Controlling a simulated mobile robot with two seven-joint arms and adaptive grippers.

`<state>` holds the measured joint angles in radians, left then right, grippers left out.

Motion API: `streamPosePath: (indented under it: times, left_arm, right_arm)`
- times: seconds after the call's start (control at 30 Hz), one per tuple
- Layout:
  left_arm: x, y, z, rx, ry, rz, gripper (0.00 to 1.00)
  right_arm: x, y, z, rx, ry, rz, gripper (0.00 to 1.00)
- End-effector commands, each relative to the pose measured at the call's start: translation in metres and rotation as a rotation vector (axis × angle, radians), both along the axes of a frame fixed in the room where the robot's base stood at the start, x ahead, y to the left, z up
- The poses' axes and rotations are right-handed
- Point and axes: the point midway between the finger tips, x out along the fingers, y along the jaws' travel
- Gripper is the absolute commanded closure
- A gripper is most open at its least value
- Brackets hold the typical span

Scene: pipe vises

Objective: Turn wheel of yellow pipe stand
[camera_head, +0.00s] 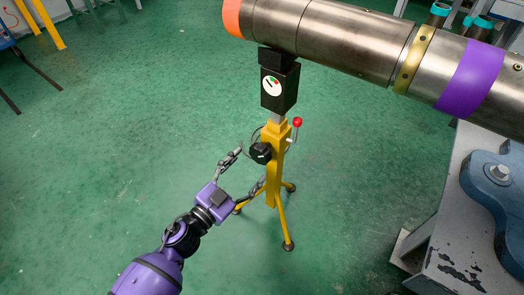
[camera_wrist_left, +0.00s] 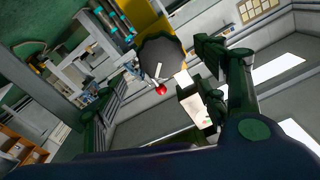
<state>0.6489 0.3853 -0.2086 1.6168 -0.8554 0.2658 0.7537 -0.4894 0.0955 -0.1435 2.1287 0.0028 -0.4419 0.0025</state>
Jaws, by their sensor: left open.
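The yellow pipe stand (camera_head: 273,165) stands on splayed legs on the green floor, below the pipe's left end. Its round black wheel (camera_head: 261,153) is on the near left side of the post. My left gripper (camera_head: 250,168) is open, with its fingers reaching toward the wheel. In the left wrist view, the dark wheel (camera_wrist_left: 160,58) shows between and beyond the open fingers of the left gripper (camera_wrist_left: 160,82). I cannot tell whether a finger touches it. Part of the yellow stand (camera_wrist_left: 143,18) shows behind the wheel. My right gripper is out of view.
A large metal pipe (camera_head: 350,42) rests across the stand's black head (camera_head: 279,85), which has a dial. A red-knobbed lever (camera_head: 297,122) sticks out of the post. A grey bench with a blue vise (camera_head: 497,185) stands right.

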Motion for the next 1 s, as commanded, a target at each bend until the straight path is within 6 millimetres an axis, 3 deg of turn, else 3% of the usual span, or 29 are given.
streamPosePath:
  times: [0.1, 0.23, 0.37, 0.7, 1.0]
  left_arm:
    - [0.0, 0.001, -0.003, -0.156, 0.119, 0.003, 0.33]
    - [0.001, 0.001, -0.002, -0.241, 0.18, 0.003, 0.33]
    - [0.009, -0.005, -0.002, -0.26, 0.192, 0.003, 0.33]
    - [0.051, -0.036, -0.003, -0.256, 0.19, 0.002, 0.33]
    - [0.063, -0.045, -0.003, -0.254, 0.191, 0.003, 0.33]
  right_arm:
    - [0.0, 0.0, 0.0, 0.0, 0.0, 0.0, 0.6]
    - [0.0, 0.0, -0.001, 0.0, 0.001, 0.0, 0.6]
    - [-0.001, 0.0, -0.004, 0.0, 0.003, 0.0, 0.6]
    - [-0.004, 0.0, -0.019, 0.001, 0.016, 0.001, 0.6]
    - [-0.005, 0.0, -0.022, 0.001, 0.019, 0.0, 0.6]
